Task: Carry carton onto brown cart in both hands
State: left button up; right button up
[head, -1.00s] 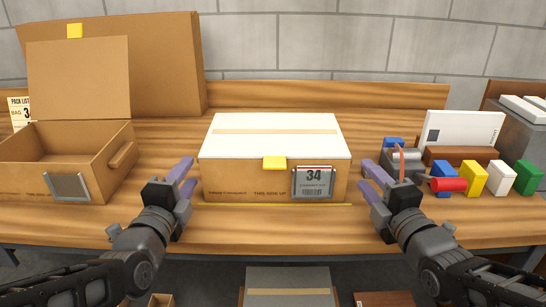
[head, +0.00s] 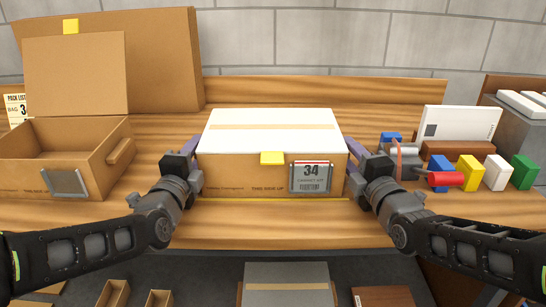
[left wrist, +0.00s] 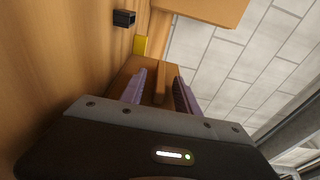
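The carton (head: 230,175) sits closed on the wooden table, with a white top, a yellow tab and a label reading 34. My left gripper (head: 190,155) is at its left side. In the left wrist view, the left gripper's two purple fingers (left wrist: 160,88) are apart, one on each side of a brown handle (left wrist: 162,82) on the carton, with gaps showing. My right gripper (head: 356,160) is at the carton's right side; its fingers look apart but are partly hidden, and the handle there is hidden. I cannot make out a brown cart.
An open brown box (head: 85,165) stands at left on the table (head: 270,230). At right are a red-handled tool (head: 445,180), coloured blocks (head: 470,172) and a white box (head: 460,122). Boxes (head: 287,290) sit below the table.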

pick_arm(q)
jog(key=shift+c, duration=0.6)
pick_arm(e)
jog(key=shift+c, duration=0.6)
pick_arm(q)
grip_shut()
pick_arm(e)
grip_shut()
